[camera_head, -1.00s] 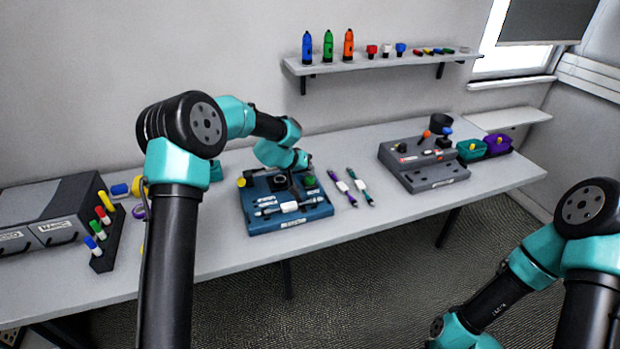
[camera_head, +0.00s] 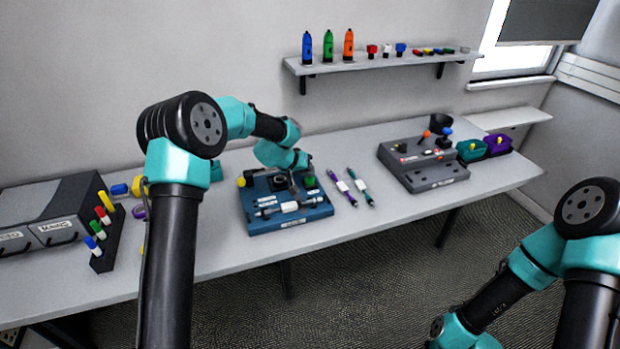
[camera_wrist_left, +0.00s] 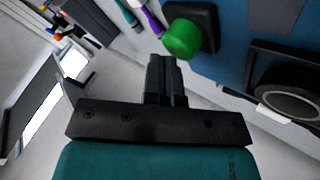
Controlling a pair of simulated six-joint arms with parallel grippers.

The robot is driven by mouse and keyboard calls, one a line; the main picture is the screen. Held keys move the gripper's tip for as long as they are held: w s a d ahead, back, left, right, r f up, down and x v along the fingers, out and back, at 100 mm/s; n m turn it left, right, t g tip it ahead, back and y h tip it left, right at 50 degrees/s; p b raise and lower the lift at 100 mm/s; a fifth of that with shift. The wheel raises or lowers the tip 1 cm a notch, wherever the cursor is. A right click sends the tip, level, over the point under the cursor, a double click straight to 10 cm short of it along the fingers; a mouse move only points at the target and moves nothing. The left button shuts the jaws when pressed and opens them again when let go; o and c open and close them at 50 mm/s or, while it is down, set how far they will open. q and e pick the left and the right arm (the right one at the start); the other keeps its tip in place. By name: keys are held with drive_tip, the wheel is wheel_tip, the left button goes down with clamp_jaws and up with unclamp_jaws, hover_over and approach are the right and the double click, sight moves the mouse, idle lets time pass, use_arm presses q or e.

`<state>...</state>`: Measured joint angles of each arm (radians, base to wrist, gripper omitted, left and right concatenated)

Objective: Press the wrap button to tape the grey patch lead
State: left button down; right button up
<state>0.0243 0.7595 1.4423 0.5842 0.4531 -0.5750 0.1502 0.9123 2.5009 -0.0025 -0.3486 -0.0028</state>
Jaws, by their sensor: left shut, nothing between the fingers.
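A blue taping station (camera_head: 262,226) stands on the table, with a yellow knob or button on its left (camera_head: 241,182) and a green button (camera_head: 309,181) at its back right. Its labels are too small to read. The grey patch lead (camera_head: 268,211) lies across the front of the station, with a white band (camera_head: 289,206) around its middle. My left gripper (camera_wrist_left: 165,60) is shut and empty above the station. In the left wrist view its tips appear just below the green button (camera_wrist_left: 183,38), and I cannot tell whether they touch it. My right gripper is out of view.
A purple lead (camera_head: 346,192) and a teal lead (camera_head: 361,187) lie right of the station. A grey console (camera_head: 420,166) and teal and purple bins (camera_head: 472,150) are farther right. A marker rack (camera_head: 105,246) and drawer unit (camera_head: 50,215) stand left.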

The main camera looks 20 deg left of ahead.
use_arm(q)
drive_tip(key=shift+r, duration=0.85)
wheel_tip(320, 180, up, 6)
idle(0.6)
idle(0.6)
